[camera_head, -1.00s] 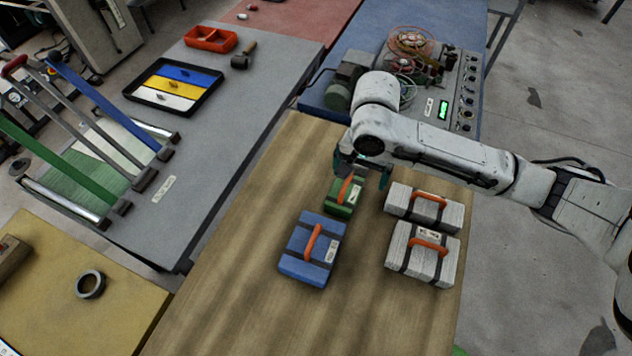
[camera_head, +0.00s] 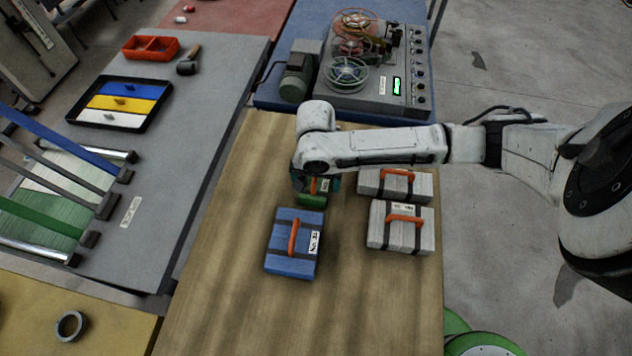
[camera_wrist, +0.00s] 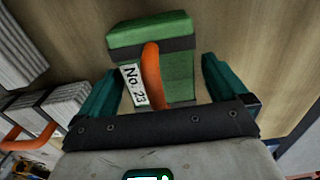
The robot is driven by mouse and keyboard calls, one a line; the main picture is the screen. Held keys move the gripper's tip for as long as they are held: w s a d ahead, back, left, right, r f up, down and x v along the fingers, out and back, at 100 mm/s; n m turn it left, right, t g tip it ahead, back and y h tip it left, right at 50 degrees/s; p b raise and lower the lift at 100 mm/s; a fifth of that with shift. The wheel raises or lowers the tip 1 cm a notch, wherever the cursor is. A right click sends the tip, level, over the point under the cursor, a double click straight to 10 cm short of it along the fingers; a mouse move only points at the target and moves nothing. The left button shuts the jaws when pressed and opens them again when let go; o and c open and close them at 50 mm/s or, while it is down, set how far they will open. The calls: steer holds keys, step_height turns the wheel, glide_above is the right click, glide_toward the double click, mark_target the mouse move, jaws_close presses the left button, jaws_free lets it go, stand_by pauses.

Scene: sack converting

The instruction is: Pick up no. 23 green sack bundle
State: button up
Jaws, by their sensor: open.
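The green sack bundle (camera_wrist: 180,68) has dark straps, an orange handle and a white "No. 23" label in the wrist view. In the head view, the green bundle (camera_head: 311,201) lies on the wooden table, mostly hidden under my arm's end. My gripper (camera_wrist: 155,85) is open, with one teal finger on each side of the bundle and its orange handle standing between them. My gripper (camera_head: 317,184) is right above the bundle in the head view. I cannot tell whether the fingers touch it.
A blue bundle (camera_head: 281,258) lies in front of the green one on the wooden table (camera_head: 215,310). Two white bundles (camera_head: 422,187) (camera_head: 382,236) lie close to the right. A machine with wire reels (camera_head: 372,95) stands behind. The table's left side is clear.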

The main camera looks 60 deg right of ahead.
steer(key=shift+f, duration=0.45)
steer(key=c, duration=1)
steer(key=shift+r, duration=0.1)
